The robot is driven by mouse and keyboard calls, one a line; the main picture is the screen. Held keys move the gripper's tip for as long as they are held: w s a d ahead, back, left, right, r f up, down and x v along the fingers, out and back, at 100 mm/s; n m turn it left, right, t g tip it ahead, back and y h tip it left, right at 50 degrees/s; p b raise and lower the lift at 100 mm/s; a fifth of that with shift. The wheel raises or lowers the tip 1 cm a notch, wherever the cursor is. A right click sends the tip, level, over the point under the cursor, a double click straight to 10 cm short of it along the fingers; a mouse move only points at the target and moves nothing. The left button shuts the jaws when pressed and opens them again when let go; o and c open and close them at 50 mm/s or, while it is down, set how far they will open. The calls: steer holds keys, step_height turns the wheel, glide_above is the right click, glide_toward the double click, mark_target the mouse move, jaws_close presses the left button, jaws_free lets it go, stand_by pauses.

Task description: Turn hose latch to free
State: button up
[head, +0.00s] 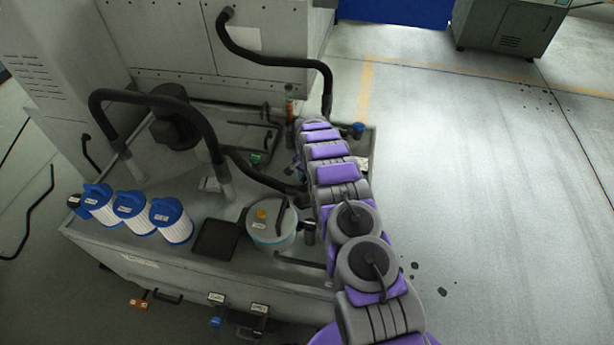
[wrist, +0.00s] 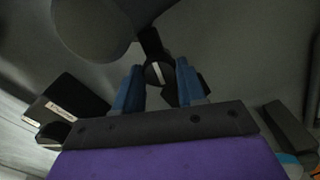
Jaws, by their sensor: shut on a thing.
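My gripper shows in the wrist view (wrist: 160,80), with its two blue fingers on either side of a small dark round part with a pale stripe (wrist: 155,72). This part looks like the hose latch, and the fingers are shut on it. A dark bar runs up from it. In the head view my purple and grey arm reaches over the right end of the machine bench, and my gripper is hidden behind the arm. A black hose (head: 265,175) runs along the bench and meets the area by my arm's far end.
Several white filter cartridges with blue caps (head: 132,212) stand on the left of the bench (head: 110,245). A round lidded canister (head: 272,222) and a black tray (head: 216,240) sit near its front. Black hoses arch above (head: 160,100). Open floor (head: 480,180) lies to the right.

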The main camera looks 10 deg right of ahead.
steer(key=m+p, duration=0.2)
steer(key=m, duration=0.1)
steer(key=shift+w+a+r+m, duration=0.1)
steer(key=shift+r+m, duration=0.05)
steer(key=shift+m, duration=0.15)
steer(key=m+p, duration=0.1)
steer(key=m, duration=0.2)
steer(key=shift+m, duration=0.3)
steer(key=m, duration=0.3)
steer(key=shift+m, duration=2.2)
steer(key=o, duration=1.1)
